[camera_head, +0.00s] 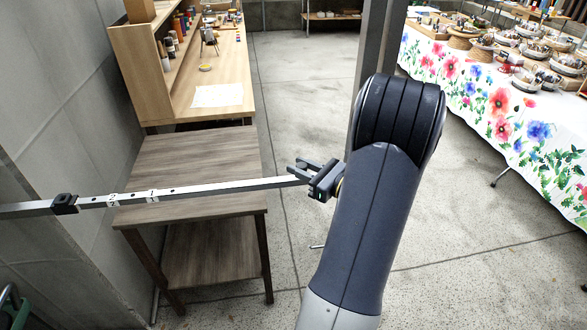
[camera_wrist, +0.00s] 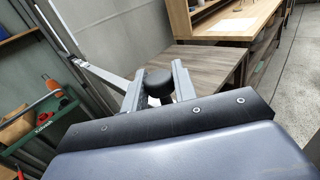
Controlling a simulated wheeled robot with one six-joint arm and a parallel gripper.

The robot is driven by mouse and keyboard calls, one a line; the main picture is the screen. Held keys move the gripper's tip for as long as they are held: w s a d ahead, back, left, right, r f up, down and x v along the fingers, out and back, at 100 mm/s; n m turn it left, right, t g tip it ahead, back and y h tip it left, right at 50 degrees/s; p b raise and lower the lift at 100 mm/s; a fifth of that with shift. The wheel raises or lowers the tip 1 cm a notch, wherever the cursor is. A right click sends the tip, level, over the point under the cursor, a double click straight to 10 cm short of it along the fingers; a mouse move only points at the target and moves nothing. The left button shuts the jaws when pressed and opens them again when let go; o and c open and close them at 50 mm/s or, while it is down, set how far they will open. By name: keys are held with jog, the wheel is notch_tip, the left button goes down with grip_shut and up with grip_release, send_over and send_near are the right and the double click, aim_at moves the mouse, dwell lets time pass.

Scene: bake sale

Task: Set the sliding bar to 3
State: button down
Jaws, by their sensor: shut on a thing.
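The sliding bar (camera_head: 215,187) is a long pale metal bar with small holes, running from the left edge across to my gripper. It passes through a black sleeve (camera_head: 64,204). To the right of the sleeve, white labels 2 (camera_head: 113,200) and 1 (camera_head: 152,195) show on the bar; I see no 3. My gripper (camera_head: 303,172) is at the bar's right end. In the wrist view, its fingers stand on either side of a round black knob (camera_wrist: 158,82) at the bar's end, shut on it. The bar also shows there (camera_wrist: 103,75), running to the upper left.
A low wooden table (camera_head: 190,160) stands behind and beneath the bar. A wooden desk (camera_head: 205,80) is farther back. A flowered-cloth table (camera_head: 500,105) with bowls is at right. A grey post (camera_head: 370,50) stands behind my arm. A green tool rack (camera_wrist: 45,130) shows left in the wrist view.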

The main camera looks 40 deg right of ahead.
jog(key=c, duration=1.2)
grip_release()
jog(key=shift+s, duration=0.1)
jog(key=b+v, duration=0.1)
jog(key=v, duration=0.9)
jog(key=shift+s+b, duration=0.3)
jog(key=shift+b, duration=0.05)
jog(key=shift+c, duration=0.4)
